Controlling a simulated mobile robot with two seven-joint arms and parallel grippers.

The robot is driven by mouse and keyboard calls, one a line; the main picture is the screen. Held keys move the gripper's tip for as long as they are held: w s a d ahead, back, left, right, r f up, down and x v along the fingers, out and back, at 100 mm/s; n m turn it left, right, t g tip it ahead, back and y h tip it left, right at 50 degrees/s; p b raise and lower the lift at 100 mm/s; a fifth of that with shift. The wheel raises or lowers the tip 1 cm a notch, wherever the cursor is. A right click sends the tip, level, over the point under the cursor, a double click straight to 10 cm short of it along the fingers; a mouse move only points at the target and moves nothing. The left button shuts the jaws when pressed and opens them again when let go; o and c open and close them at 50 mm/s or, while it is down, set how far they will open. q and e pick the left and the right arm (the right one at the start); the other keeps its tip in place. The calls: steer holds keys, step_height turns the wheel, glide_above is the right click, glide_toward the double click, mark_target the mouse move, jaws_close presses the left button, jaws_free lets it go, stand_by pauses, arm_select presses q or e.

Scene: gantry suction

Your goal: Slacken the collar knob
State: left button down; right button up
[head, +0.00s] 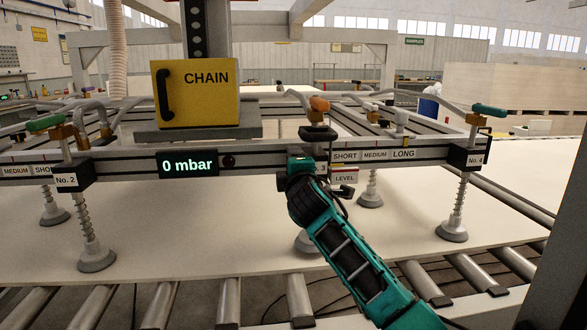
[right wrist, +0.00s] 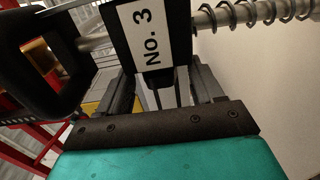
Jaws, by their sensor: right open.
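The No. 3 collar block (right wrist: 152,35), black with a white label, shows close up in the right wrist view. A short dark stub below its label (right wrist: 160,80) may be the collar knob; I cannot tell its shape. My right gripper (right wrist: 162,76) is open, its two fingers on either side of that stub; contact is not clear. My left gripper is not in view.
The crossbeam (head: 130,166) carries the No. 2 collar (head: 74,176) and No. 4 collar (head: 467,158), with suction cups on a pale board (head: 180,235). A display (head: 187,163) reads 0 mbar. A yellow CHAIN box (head: 205,98) stands above. Rollers (head: 228,300) lie in front.

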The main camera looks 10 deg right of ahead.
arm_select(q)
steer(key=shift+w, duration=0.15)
arm_select(e)
steer(key=shift+w, duration=0.7)
steer(key=shift+c, duration=0.3)
steer(key=c, duration=0.9)
steer(key=shift+r+p, duration=0.15)
steer(key=shift+p, duration=0.2)
steer(key=g+p, duration=0.1)
steer(key=p, duration=0.2)
steer(key=shift+r+p, duration=0.2)
steer(key=shift+p, duration=0.15)
steer(key=shift+f+p, duration=0.15)
steer(key=shift+p, duration=0.5)
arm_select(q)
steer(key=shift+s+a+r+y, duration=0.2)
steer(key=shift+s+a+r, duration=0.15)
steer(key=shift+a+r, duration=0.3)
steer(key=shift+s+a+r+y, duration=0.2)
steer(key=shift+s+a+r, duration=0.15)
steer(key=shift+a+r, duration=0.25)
arm_select(e)
steer(key=shift+f, duration=0.2)
